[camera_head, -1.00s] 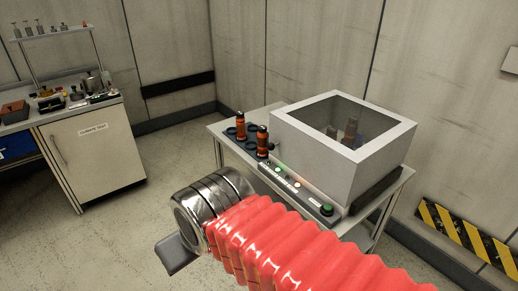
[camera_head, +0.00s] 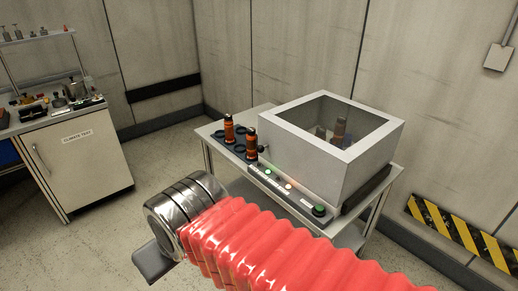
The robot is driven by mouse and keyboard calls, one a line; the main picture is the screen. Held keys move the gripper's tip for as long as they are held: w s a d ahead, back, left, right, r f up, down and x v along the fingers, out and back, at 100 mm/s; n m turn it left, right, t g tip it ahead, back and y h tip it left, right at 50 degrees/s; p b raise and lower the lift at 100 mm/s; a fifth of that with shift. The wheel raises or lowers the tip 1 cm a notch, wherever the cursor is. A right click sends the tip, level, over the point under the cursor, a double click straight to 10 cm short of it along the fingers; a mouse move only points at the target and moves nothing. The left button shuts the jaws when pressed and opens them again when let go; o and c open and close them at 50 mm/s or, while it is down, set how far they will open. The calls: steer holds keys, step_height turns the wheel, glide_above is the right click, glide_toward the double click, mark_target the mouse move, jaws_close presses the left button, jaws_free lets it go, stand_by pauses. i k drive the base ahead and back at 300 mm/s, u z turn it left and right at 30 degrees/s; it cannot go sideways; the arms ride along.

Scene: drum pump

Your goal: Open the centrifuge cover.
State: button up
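The centrifuge (camera_head: 325,190) stands on a small table. Its pale grey box-like cover (camera_head: 298,160) is down and has a dark window (camera_head: 333,118) on top, through which tube shapes show. A dark knob (camera_head: 263,149) sits at the cover's left edge. My arm, in a red ribbed sleeve with a metal end, crosses the lower middle, in front of and below the table. Of my gripper (camera_head: 152,262), only a dark flat part shows at the lower left, apart from the centrifuge. Its fingertips and anything between them cannot be made out.
Two orange-and-black tubes (camera_head: 229,129) stand in a dark holder left of the cover. A front panel (camera_head: 290,192) carries lights and a green button (camera_head: 319,210). A cabinet bench (camera_head: 85,160) is at the far left. Bare floor lies between.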

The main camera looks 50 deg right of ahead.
mark_target(333, 174)
steer(key=i, duration=0.95)
